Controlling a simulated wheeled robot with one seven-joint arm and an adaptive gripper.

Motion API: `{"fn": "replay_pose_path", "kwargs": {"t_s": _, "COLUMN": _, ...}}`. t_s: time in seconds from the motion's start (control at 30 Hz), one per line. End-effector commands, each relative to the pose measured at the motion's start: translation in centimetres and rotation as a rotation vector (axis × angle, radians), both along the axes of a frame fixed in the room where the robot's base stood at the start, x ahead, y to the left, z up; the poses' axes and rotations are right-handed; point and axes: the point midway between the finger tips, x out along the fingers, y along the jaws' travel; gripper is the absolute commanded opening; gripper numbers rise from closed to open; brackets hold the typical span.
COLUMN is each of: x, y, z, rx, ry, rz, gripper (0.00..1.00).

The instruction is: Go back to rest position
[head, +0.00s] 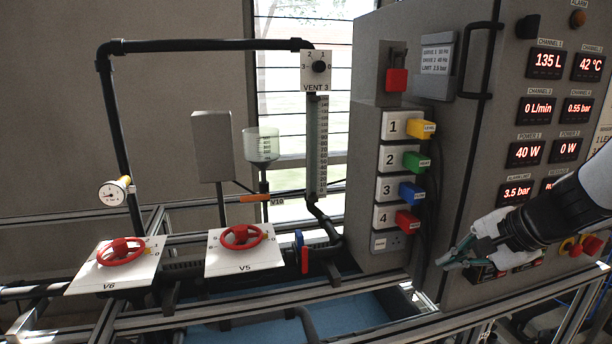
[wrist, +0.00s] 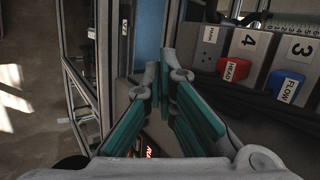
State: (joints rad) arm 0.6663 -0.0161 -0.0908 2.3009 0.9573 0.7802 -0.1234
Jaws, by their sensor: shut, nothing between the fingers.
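My gripper (head: 450,258) is at the right in the head view, in front of the lower part of the grey control cabinet (head: 455,165). In the wrist view my gripper (wrist: 160,75) has its teal-padded fingers together at the tips, with nothing between them. It is apart from the plug panel, where the red plug 4 (head: 407,221) and blue plug 3 (head: 411,192) sit to the left of it in the head view. Part of the cabinet's lower front is hidden behind my arm.
Red handwheels V6 (head: 121,251) and V5 (head: 242,236) stand on white plates at the left. A black cabinet handle (head: 478,60) sticks out above my gripper. A metal rail (head: 300,300) runs along the front. Red digital displays (head: 546,64) cover the cabinet's right side.

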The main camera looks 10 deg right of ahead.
Motion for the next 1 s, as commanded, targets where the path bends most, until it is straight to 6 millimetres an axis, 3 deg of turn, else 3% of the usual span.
{"fn": "replay_pose_path", "kwargs": {"t_s": 0.03, "x": -0.7, "y": 3.1, "z": 1.2, "rx": -0.053, "ry": 0.001, "rz": 0.11, "gripper": 0.0}}
{"fn": "replay_pose_path", "kwargs": {"t_s": 0.2, "x": -4.8, "y": 10.9, "z": 3.1, "rx": -0.25, "ry": 0.029, "rz": 0.456, "gripper": 0.0}}
{"fn": "replay_pose_path", "kwargs": {"t_s": 0.4, "x": -10.8, "y": 15.7, "z": 4.3, "rx": -0.526, "ry": 0.042, "rz": 0.801, "gripper": 0.0}}
{"fn": "replay_pose_path", "kwargs": {"t_s": 0.63, "x": -15.4, "y": 16.6, "z": 4.9, "rx": -0.803, "ry": 0.034, "rz": 1.035, "gripper": 0.0}}
{"fn": "replay_pose_path", "kwargs": {"t_s": 1.0, "x": -16.5, "y": 16.2, "z": 5.1, "rx": -0.894, "ry": 0.033, "rz": 1.091, "gripper": 0.0}}
